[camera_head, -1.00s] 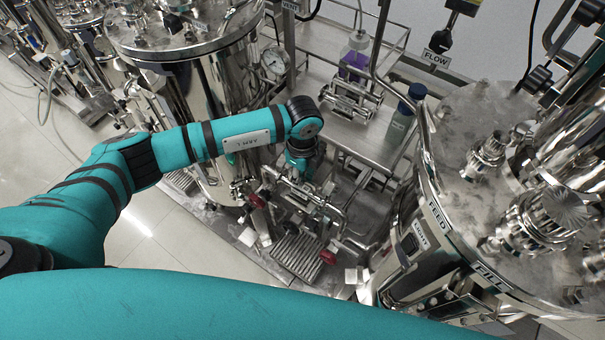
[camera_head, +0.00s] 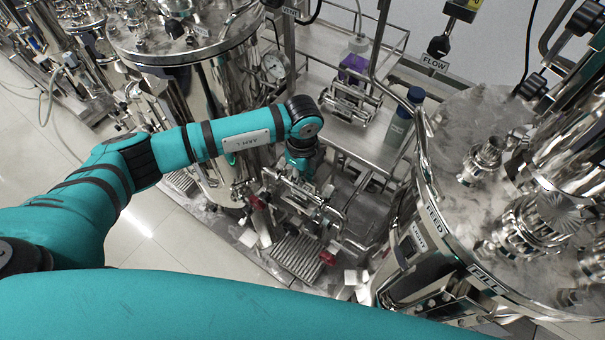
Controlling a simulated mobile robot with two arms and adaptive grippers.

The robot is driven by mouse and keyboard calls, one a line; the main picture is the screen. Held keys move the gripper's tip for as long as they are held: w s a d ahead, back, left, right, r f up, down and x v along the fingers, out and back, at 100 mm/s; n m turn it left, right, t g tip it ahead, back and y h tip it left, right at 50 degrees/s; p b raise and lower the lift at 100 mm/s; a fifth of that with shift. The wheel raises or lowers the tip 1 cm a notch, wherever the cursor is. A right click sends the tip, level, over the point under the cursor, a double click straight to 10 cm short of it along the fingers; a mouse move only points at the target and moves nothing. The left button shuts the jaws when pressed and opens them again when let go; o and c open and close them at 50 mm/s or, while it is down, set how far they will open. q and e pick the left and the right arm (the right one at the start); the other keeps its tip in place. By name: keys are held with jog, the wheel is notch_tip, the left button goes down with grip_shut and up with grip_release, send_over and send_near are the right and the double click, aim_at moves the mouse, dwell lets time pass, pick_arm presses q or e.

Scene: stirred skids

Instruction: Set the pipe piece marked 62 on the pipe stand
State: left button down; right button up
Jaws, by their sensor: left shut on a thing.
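My left gripper (camera_head: 301,166) hangs from the teal arm, over a steel skid between two tanks. It is shut on a shiny metal pipe piece, mostly hidden by the gripper and lost among similar steel parts below. No number 62 can be read. I cannot pick out the pipe stand for certain among the steel tubes and fittings under the gripper. I cannot tell whether the held piece touches anything. My right gripper is not in view.
A steel tank (camera_head: 205,105) stands left, a larger one labelled FEED and FILL (camera_head: 480,130) right. Red-handled valves (camera_head: 328,257) and a ribbed plate (camera_head: 296,257) lie in front.

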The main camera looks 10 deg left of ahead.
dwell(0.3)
pick_arm(q)
jog(key=shift+r, duration=0.25)
jog(key=shift+r+p, duration=2.3)
jog(key=shift+r, duration=0.5)
